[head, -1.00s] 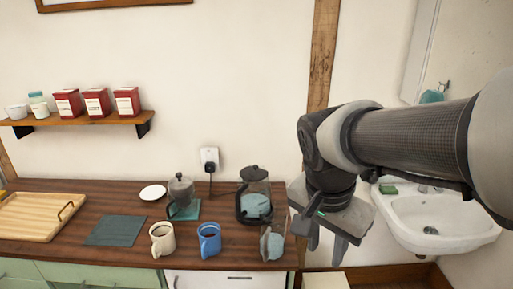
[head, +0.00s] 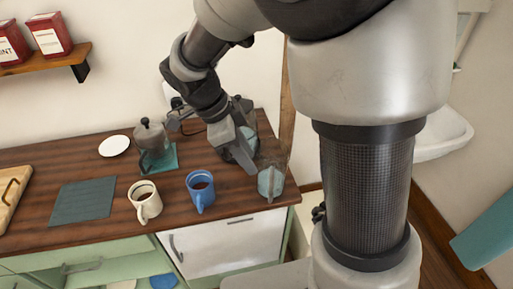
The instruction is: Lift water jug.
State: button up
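A small clear jug with pale blue water (head: 271,182) stands upright at the right front corner of the wooden counter (head: 225,222). A glass kettle with similar blue contents (head: 243,146) stands behind it, mostly hidden by my gripper. My gripper (head: 226,146) is above the back right of the counter, in front of the kettle and up and left of the small jug. Its fingers look spread, with nothing visibly held. Whether a finger touches the kettle cannot be told.
A blue mug (head: 201,190) and a cream mug (head: 145,201) stand left of the jug. A metal pot (head: 149,138) is on a teal mat (head: 165,160) left of my gripper. A dark mat (head: 84,201), white plate (head: 114,146) and wooden tray (head: 12,190) lie further left.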

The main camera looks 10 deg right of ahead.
send_over(271, 199)
jog(key=w+a, duration=0.1)
jog(key=a, duration=0.1)
notch_tip(271, 199, down, 10)
jog(key=shift+p+x, duration=0.5)
jog(key=shift+x, duration=2.3)
jog(key=shift+r, duration=0.1)
grip_shut()
